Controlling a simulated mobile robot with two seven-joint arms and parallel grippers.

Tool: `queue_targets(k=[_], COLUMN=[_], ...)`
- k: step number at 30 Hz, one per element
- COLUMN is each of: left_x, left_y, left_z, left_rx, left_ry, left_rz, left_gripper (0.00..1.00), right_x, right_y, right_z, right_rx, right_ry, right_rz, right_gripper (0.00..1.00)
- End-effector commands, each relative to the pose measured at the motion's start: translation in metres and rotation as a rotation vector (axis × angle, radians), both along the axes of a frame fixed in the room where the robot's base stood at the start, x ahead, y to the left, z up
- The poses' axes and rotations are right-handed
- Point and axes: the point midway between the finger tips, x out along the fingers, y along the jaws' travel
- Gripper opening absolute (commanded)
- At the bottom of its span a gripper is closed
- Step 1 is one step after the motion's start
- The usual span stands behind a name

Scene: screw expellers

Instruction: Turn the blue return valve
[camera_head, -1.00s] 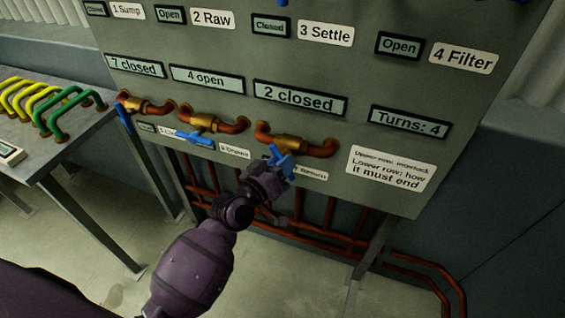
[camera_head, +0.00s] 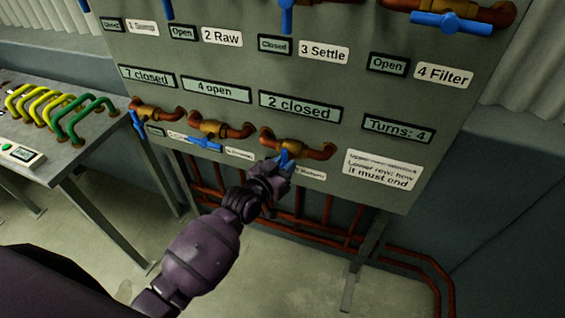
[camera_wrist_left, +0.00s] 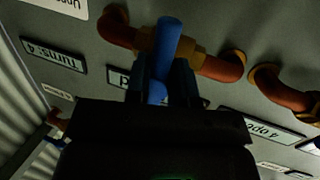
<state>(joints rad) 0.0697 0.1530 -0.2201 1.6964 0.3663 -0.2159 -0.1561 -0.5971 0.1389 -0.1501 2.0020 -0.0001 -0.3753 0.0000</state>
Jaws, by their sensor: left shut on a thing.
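The blue return valve handle (camera_head: 284,155) sits on the rightmost brass-and-copper fitting (camera_head: 287,144) of the panel's lower row. My left gripper (camera_head: 279,167) is shut on this handle from below and hides part of it. The left wrist view shows the blue handle (camera_wrist_left: 167,42) running up between the two dark fingers (camera_wrist_left: 163,82), in front of the brass fitting. The handle points roughly up and down in that view. The small label under the valve (camera_head: 311,174) is too blurred to read fully. My right gripper is not in view.
The panel (camera_head: 250,60) carries displays, including "2 closed" (camera_head: 300,106) and "Turns: 4" (camera_head: 398,130). Two lower-row blue handles (camera_head: 205,145) (camera_head: 138,122) are to the left; other blue valves line the top. A table (camera_head: 75,155) with yellow and green handles stands left. Pipes run below.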

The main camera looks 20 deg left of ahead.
Motion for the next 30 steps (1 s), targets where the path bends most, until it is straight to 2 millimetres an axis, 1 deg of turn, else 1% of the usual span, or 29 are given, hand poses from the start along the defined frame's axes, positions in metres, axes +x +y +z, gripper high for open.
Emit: queue_targets(k=[1, 3, 10, 20, 21, 23, 24, 25, 30], left_x=[0.000, 0.000, -0.001, -0.001, -0.001, -0.001, -0.001, -0.001, -0.001], left_y=[-0.003, -0.004, -0.004, -0.005, -0.005, -0.004, -0.004, -0.004, -0.002], left_z=[0.005, 0.003, 0.001, 0.000, -0.001, -0.001, 0.000, 0.000, 0.000], left_rx=[0.018, 0.041, 0.076, 0.079, 0.079, 0.078, 0.078, 0.078, 0.079], left_ry=[-0.005, -0.005, -0.005, -0.002, -0.002, -0.002, -0.002, -0.002, -0.003], left_rz=[-0.005, -0.005, -0.006, -0.008, -0.008, -0.006, -0.006, -0.005, -0.004], left_gripper=[0.00, 0.00, 0.00, 0.00, 0.27, 0.37, 0.43, 0.44, 0.44], right_x=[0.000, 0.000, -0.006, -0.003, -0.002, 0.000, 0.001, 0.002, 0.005], right_y=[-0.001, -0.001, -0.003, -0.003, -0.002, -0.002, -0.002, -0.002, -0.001], right_z=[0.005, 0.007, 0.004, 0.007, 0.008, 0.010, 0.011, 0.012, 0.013], right_rx=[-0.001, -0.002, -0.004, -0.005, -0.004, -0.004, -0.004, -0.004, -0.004], right_ry=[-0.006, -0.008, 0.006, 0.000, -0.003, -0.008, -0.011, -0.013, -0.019], right_rz=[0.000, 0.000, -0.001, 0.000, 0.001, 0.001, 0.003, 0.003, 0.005], right_gripper=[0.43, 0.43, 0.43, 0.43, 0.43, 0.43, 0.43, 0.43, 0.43])
